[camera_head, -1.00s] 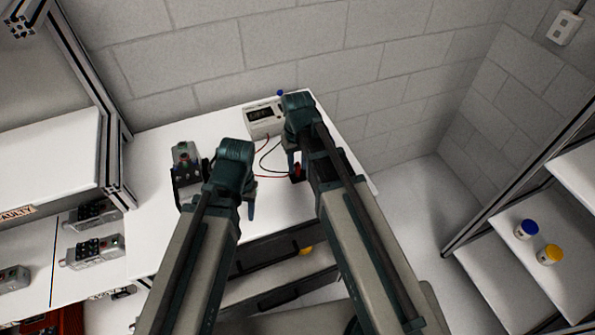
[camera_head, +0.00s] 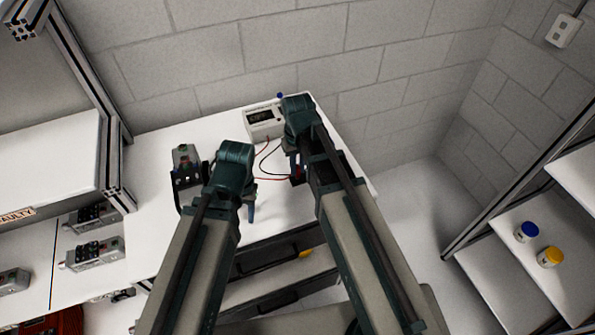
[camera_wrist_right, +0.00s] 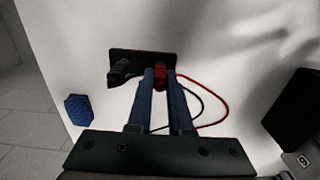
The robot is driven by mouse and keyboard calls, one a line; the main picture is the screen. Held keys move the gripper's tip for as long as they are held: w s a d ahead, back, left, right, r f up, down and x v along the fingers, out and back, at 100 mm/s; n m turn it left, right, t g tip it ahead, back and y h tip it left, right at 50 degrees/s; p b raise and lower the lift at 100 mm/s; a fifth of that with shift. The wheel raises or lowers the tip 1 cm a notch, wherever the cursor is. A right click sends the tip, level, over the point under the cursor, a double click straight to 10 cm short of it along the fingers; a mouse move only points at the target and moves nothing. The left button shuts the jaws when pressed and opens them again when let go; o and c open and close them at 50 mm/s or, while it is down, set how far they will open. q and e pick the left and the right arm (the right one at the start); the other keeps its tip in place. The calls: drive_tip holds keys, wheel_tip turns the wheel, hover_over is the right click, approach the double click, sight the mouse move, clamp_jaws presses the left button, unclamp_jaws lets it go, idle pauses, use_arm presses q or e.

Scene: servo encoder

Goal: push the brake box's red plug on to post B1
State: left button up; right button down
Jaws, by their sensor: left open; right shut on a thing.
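My right gripper (camera_head: 296,168) is shut on a red plug (camera_wrist_right: 160,76); in the right wrist view its two blue fingers (camera_wrist_right: 161,90) press on either side of it. The plug is at a small dark plate (camera_wrist_right: 143,56); I cannot tell whether it touches it. A black plug (camera_wrist_right: 119,73) stands beside it on the plate. Red and black leads run to a white box with a display (camera_head: 265,121), likely the brake box. My left gripper (camera_head: 250,212) is open, with one blue finger showing, right of a grey unit (camera_head: 185,158). Post B1 cannot be made out.
The white table (camera_head: 150,225) is clear in front of the grey unit. More grey units (camera_head: 94,253) lie at the left. A blue-capped jar (camera_head: 527,230) and a yellow-capped jar (camera_head: 550,256) stand on the right shelf. A blue block (camera_wrist_right: 78,108) shows in the wrist view.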

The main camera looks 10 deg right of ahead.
use_arm(q)
drive_tip(key=shift+r, duration=0.15)
use_arm(e)
drive_tip(key=shift+r, duration=0.2)
drive_tip(key=shift+r+p, duration=2.4)
drive_tip(key=shift+p, duration=0.15)
use_arm(q)
wheel_tip(320, 180, up, 5)
drive_tip(key=shift+f, duration=0.15)
